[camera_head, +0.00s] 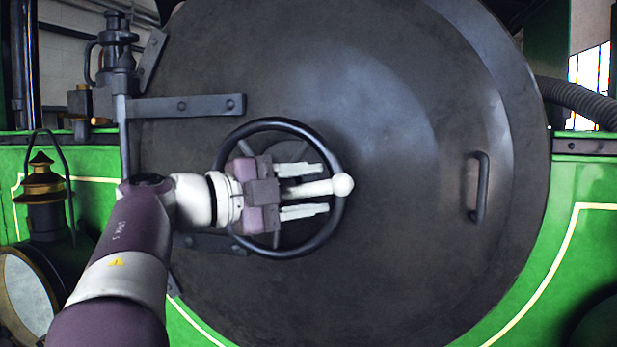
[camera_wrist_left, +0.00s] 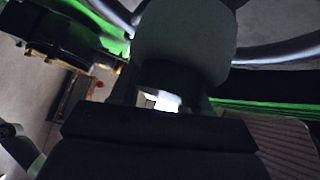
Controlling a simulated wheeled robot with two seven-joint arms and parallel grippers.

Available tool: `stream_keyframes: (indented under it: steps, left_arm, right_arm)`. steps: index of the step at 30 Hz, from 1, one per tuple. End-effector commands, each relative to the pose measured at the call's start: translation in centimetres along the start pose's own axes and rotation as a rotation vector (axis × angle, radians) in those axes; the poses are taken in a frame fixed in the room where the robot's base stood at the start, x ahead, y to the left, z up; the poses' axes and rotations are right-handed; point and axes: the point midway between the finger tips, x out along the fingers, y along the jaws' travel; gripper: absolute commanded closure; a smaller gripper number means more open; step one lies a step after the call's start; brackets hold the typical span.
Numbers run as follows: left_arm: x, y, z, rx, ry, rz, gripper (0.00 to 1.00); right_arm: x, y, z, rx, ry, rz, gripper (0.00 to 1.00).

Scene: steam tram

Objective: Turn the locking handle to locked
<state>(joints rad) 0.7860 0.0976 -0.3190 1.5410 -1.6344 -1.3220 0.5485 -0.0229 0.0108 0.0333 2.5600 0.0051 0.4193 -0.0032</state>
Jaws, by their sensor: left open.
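The locking handle (camera_head: 343,185) is a pale bar with a round ball end, in front of the dark handwheel (camera_head: 318,242) on the large round smokebox door (camera_head: 400,90). The bar points right in the head view. My left gripper (camera_head: 322,190) is open, with one finger above the bar and one below it. A gap shows between each finger and the bar; depth contact is unclear. The inner end of the bar and the wheel hub are hidden behind my gripper. The left wrist view shows a large grey rounded shape (camera_wrist_left: 185,45) close up, not clearly identifiable. My right gripper is out of view.
A dark grab handle (camera_head: 482,188) stands out at the door's right. A hinge strap (camera_head: 190,106) lies above the wheel. A brass-topped lamp (camera_head: 42,185) stands at the left, near my forearm. The door face between wheel and grab handle is clear.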

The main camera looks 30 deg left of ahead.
Motion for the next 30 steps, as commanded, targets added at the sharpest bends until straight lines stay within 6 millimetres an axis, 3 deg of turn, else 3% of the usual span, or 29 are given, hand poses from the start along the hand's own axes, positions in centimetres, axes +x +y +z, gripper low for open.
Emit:
stream_keyframes:
  steps: [10,14,30]
  left_arm:
    - [0.44,0.02,-0.02,0.001,0.0,-0.001,0.57]
    - [0.43,0.02,-0.02,0.001,0.0,-0.001,0.99]
    - [0.31,0.01,0.26,0.007,-0.005,0.004,1.0]
  right_arm:
    - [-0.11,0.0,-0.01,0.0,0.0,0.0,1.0]
    - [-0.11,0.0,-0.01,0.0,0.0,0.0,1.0]
    - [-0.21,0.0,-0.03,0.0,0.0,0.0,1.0]
